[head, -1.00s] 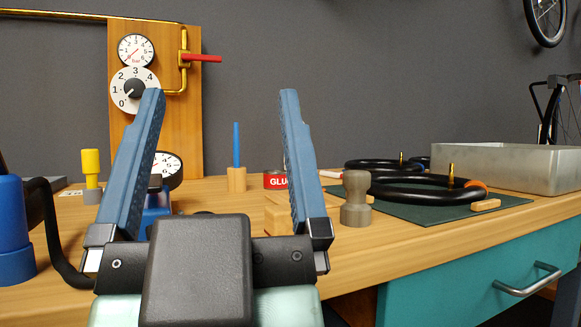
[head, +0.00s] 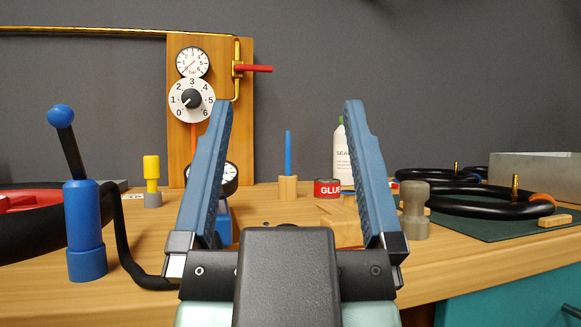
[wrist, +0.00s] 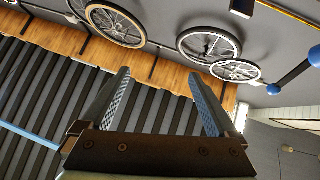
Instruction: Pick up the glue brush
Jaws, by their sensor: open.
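The glue brush, which appears to be the thin blue stick (head: 288,152), stands upright in a small wooden block (head: 288,188) on the bench. Its lower end is hidden in the block. In the wrist view my gripper (wrist: 158,73) is open before the ceiling and wall, with no brush in sight.
A blue hand pump (head: 86,230) with a hose stands at the left, by a black wheel with red parts. A yellow-topped tool (head: 152,180), a white bottle (head: 342,155) and a grey-brown knob (head: 414,212) are nearby. Black tubes (head: 480,205) lie on a green mat at the right.

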